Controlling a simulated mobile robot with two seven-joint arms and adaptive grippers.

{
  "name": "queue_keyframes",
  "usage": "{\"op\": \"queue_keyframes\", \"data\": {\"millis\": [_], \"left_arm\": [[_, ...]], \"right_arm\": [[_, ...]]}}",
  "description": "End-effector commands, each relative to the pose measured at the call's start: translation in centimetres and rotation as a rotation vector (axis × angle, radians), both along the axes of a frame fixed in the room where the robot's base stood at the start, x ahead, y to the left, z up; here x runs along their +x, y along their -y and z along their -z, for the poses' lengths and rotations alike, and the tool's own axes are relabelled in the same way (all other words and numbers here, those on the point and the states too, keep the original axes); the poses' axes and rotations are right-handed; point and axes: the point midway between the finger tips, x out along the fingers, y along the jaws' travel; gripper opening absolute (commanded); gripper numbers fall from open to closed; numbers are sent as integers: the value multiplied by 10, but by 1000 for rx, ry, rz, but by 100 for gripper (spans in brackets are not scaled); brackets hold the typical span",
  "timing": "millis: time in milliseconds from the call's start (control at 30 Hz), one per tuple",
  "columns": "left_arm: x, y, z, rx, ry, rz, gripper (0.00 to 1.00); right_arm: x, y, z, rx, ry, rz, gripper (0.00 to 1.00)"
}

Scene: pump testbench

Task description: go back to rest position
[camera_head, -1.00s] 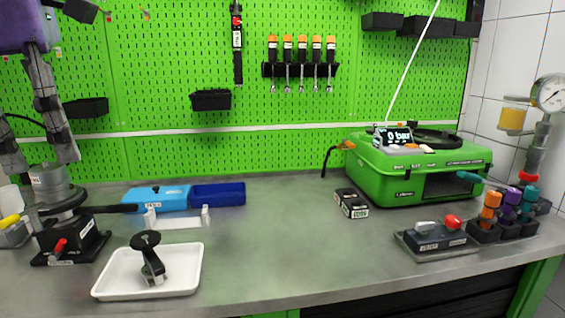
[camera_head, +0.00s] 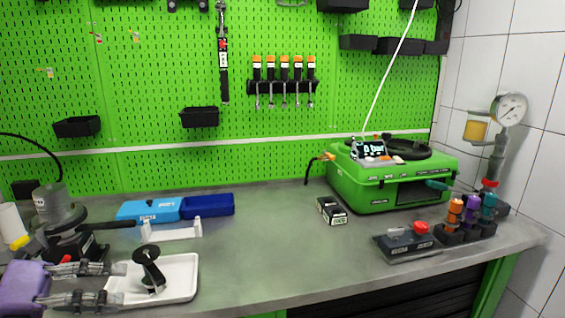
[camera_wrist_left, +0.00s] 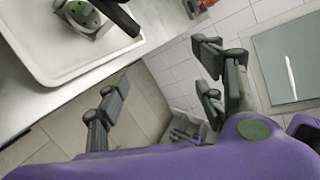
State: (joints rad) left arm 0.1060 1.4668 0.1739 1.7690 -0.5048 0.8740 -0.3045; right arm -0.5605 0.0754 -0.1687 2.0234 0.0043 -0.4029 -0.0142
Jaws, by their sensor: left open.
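My left gripper (camera_head: 112,283) comes in at the lower left of the head view, low beside the white tray (camera_head: 187,292). Its two fingers are spread apart with nothing between them. In the left wrist view the open fingers (camera_wrist_left: 165,85) hang over the floor, past the table's front edge, with the white tray (camera_wrist_left: 32,58) at upper left. My right gripper is not in either view.
A black and grey pump device (camera_head: 60,215) stands at the left of the bench. A blue case (camera_head: 150,210), a dark blue bin (camera_head: 208,205) and a white bracket (camera_head: 172,231) sit behind the tray. A green tester (camera_head: 375,185) stands right.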

Motion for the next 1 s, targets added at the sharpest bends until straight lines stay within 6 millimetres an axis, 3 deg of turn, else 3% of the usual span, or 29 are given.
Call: {"op": "queue_keyframes", "data": {"millis": [33, 267, 467, 600, 800, 900, 1000], "left_arm": [[-8, -4, 15, -111, -47, -108, 63], [-50, -25, 107, -529, -307, -627, 63], [-122, -22, 191, -856, -583, -1087, 63], [-187, 7, 243, -1070, -803, -1392, 63], [-264, 77, 287, -1313, -1111, -1721, 63], [-286, 106, 295, -1384, -1219, -1810, 63], [-297, 123, 300, -1417, -1281, -1860, 63]], "right_arm": [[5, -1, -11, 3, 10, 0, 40], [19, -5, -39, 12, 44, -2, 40], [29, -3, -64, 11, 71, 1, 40], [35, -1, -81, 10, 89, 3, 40], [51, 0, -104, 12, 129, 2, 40], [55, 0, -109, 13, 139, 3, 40], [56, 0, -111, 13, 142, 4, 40]]}}
